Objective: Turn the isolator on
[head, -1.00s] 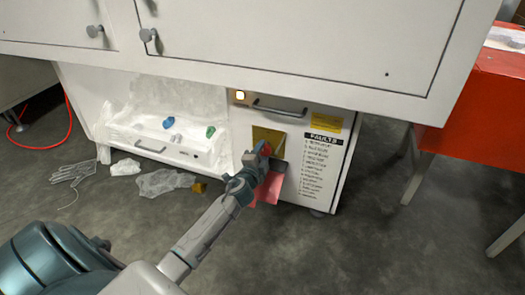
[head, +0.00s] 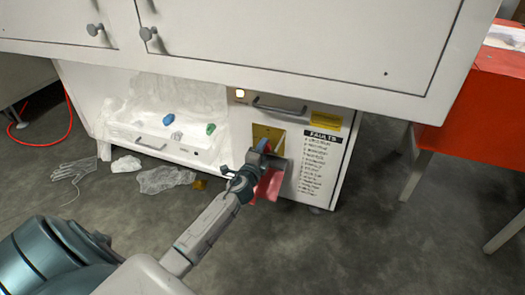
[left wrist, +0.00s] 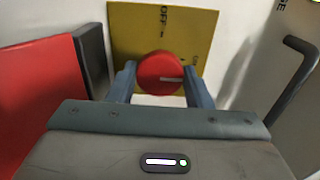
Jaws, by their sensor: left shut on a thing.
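The isolator is a round red knob (left wrist: 160,73) with a pale mark, on a yellow plate (left wrist: 125,30) lettered OFF. In the left wrist view the mark points to the right. The plate also shows on the white cabinet front in the head view (head: 263,130), where my gripper hides most of the knob. My left gripper (head: 264,150) is at the plate; in the left wrist view its two fingers (left wrist: 160,84) are shut on either side of the knob. My right gripper is not in view.
A red panel with a dark edge (left wrist: 35,100) stands close beside the gripper. A drawer handle (head: 280,108) is above the plate, and a FAULTS list (head: 318,160) is to its right. Crumpled clear film (head: 163,180) and a glove (head: 76,170) lie on the floor at left.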

